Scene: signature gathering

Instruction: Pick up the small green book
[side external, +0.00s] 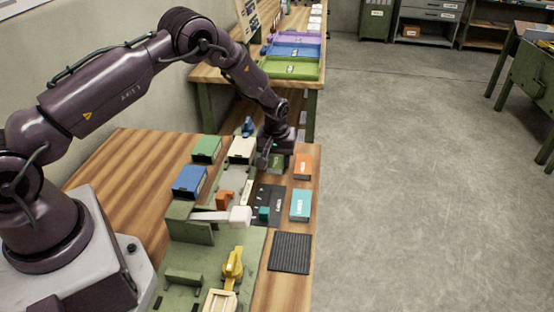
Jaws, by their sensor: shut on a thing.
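The small green book (276,163) is at the far right part of the wooden workbench, left of an orange book (303,166). My gripper (275,153) points down over it and is shut on its upper part. The gripper body hides the top of the book. I cannot tell whether the book touches the surface below it.
A teal book (301,205) and a ribbed black mat (290,252) lie near the bench's right edge. A blue bin (189,182), a green bin (207,149) and a cream bin (242,149) stand to the left. A yellow device (233,265) is in front.

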